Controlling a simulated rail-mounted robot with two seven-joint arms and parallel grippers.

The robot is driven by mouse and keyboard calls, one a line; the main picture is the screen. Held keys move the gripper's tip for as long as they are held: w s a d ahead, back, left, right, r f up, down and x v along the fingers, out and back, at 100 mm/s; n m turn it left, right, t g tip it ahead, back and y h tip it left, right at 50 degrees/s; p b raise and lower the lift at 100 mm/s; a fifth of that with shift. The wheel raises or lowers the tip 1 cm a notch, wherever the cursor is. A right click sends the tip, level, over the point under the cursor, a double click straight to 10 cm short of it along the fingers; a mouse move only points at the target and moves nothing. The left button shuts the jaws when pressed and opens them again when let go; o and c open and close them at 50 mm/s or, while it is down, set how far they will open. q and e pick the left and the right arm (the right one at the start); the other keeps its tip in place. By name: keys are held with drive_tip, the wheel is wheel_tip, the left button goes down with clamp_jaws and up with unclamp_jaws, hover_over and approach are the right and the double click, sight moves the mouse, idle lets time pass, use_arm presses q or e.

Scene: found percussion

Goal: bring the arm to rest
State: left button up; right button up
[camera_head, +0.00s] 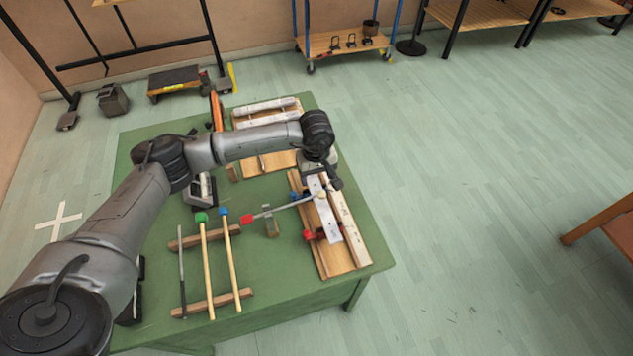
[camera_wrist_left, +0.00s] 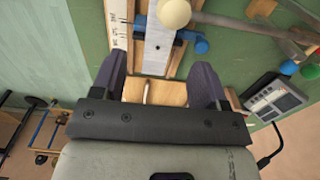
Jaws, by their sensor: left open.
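My left arm reaches in from the left across the green table (camera_head: 290,275). Its gripper (camera_head: 320,187) is over the far end of a wooden board (camera_head: 336,262) that carries a grey metal bar (camera_head: 329,226). In the left wrist view the gripper (camera_wrist_left: 158,78) has its two dark fingers spread, with nothing held between them. The bar (camera_wrist_left: 157,45) and a cream ball-ended mallet (camera_wrist_left: 174,13) show just beyond the fingertips. In the head view this mallet, with a red grip (camera_head: 247,219), lies slanted beside the bar. My right gripper is not in view.
Several mallets and sticks, one with a green end (camera_head: 201,217), lie across wooden rails (camera_head: 219,303) at the front. A small grey device (camera_wrist_left: 275,100) is right of the fingers in the wrist view. Open floor (camera_head: 480,180) lies right of the table.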

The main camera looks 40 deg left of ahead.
use_arm(q)
wheel_tip(320, 180, up, 8)
drive_tip(key=shift+p, duration=0.35)
